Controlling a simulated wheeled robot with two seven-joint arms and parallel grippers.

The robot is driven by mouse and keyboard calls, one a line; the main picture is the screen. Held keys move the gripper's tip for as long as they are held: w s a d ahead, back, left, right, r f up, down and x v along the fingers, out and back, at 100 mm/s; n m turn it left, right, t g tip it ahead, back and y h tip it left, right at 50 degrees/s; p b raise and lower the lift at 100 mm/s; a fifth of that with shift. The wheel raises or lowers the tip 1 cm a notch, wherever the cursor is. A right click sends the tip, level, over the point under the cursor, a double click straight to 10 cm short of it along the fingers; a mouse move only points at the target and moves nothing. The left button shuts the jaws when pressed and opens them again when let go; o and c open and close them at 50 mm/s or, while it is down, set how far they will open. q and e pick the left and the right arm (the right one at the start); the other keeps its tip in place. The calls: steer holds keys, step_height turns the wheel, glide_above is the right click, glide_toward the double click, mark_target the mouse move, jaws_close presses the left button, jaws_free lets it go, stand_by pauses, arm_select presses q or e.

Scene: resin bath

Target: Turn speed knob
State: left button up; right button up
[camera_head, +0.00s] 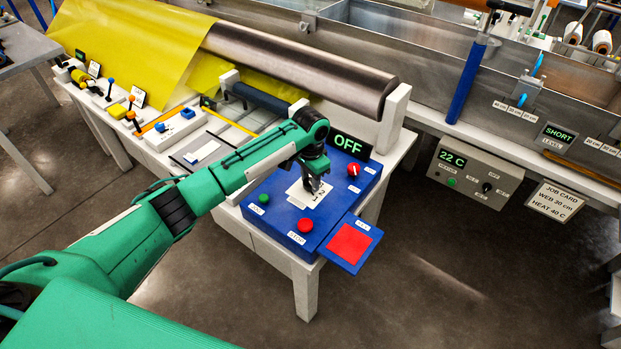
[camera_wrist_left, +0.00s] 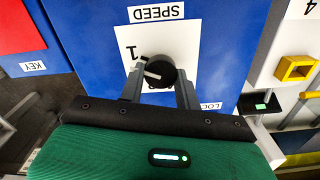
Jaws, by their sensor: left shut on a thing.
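The speed knob (camera_wrist_left: 165,68) is black and round with a white pointer mark. It sits on a white card (camera_head: 299,195) with printed numbers, on the blue control panel (camera_head: 268,212). My left gripper (camera_head: 314,183) reaches down onto the card in the head view and hides the knob there. In the left wrist view its two fingers (camera_wrist_left: 159,84) are on either side of the knob, shut on it. The white mark points toward the picture's left, below the printed 1. The SPEED label (camera_wrist_left: 157,13) appears upside down. My right gripper is not in view.
The panel also has a green button (camera_head: 264,199), a red button (camera_head: 305,225), a red-and-white knob (camera_head: 353,169) and a red pad (camera_head: 349,244). A display (camera_head: 347,144) reads OFF. A large dark roller (camera_head: 310,68) lies behind. The floor to the right is clear.

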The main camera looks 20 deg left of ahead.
arm_select(q)
steer(key=shift+r+p, duration=0.15)
steer(key=shift+p, duration=0.25)
steer(key=shift+r+n+p, duration=0.15)
steer(key=shift+n+p, duration=0.45)
steer(key=shift+p, duration=0.3)
steer(key=n+p, duration=0.9)
steer(key=p, duration=0.3)
steer(key=shift+a+n, duration=0.1)
steer(key=shift+n, duration=0.2)
steer(key=n+p, duration=0.2)
steer(key=n, duration=0.1)
steer(key=shift+n+p, duration=0.3)
steer(key=shift+p, duration=0.05)
steer(key=shift+a+n+p, duration=0.15)
steer(key=shift+n+p, duration=0.7)
steer(key=shift+n, duration=0.85)
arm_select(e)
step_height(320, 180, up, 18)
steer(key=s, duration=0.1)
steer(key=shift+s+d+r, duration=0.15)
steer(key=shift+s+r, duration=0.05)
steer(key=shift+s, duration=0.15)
arm_select(q)
steer(key=shift+f, duration=0.2)
steer(key=o, duration=1)
